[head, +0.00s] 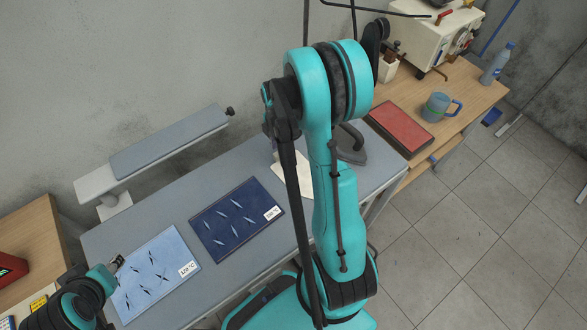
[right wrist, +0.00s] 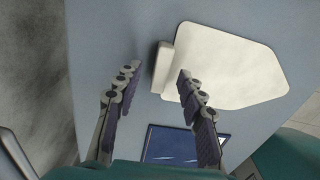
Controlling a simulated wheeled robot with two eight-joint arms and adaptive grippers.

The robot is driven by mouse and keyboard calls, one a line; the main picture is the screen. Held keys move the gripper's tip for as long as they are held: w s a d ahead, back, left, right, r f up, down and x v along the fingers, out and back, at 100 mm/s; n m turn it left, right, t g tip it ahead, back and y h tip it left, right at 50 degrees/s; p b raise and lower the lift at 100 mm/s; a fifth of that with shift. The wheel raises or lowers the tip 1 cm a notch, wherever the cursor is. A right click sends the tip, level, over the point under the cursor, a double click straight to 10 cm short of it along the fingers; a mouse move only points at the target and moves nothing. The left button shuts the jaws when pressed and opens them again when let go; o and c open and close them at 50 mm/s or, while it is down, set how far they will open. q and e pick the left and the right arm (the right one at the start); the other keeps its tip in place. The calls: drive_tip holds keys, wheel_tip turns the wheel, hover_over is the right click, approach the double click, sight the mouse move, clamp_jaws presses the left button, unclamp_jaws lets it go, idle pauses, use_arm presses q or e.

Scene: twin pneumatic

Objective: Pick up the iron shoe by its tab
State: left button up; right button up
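The iron shoe is a cream plate (right wrist: 235,68) with a blunt point, lying on the grey-blue table in the right wrist view. Its raised tab (right wrist: 163,68) stands at the plate's left end. My right gripper (right wrist: 155,75) is open, with its fingers on either side of the tab in the picture; I see no clear contact. In the head view the shoe (head: 291,172) is partly hidden by my right arm, and the right gripper is hidden there. My left gripper (head: 117,263) is at the lower left, above the light-blue mat's edge, its opening unclear.
A dark-blue mat (head: 237,220) and a light-blue mat (head: 155,275) lie on the table. A sleeve board (head: 170,140) stands at the back left. A red book (head: 400,128) and mug (head: 437,107) are on the right bench.

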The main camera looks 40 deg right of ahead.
drive_tip(key=shift+f, duration=0.85)
clamp_jaws()
drive_tip(key=shift+r, duration=0.1)
